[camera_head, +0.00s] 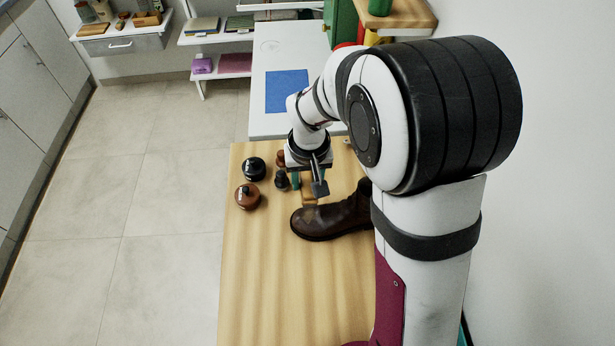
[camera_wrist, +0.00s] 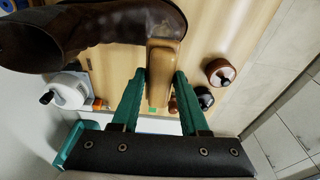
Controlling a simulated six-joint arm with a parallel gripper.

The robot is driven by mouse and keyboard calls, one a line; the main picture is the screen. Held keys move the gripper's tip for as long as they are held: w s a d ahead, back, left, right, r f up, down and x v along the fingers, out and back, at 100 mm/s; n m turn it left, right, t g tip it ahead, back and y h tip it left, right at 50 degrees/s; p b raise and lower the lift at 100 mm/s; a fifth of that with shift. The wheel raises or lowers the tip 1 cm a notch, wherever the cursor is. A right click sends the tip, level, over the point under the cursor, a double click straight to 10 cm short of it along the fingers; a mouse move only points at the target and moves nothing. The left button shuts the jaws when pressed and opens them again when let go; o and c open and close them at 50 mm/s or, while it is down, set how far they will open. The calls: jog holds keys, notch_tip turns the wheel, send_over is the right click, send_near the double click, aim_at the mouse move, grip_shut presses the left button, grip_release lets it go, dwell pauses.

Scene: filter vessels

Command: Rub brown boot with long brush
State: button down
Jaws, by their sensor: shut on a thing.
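In the head view my gripper (camera_head: 308,182) is just behind the boot, and the brush (camera_head: 308,197) shows beside the boot's upper side. The brush's far end meets the boot's edge in the wrist view; I cannot tell whether they touch. Its bristles are hidden.
A black round jar (camera_head: 254,168) and a brown round jar (camera_head: 248,196) stand left of my gripper, with a small dark object (camera_head: 281,180) nearer it. The front of the wooden table (camera_head: 270,290) is clear. A white table (camera_head: 270,126) with a blue mat (camera_head: 288,91) adjoins behind.

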notch_tip(320, 180, down, 6)
jog(key=shift+f, duration=0.1)
jog(key=shift+s+d, duration=0.15)
jog(key=shift+s, duration=2.5)
jog(key=shift+w, duration=2.7)
jog(key=shift+r, duration=4.15)
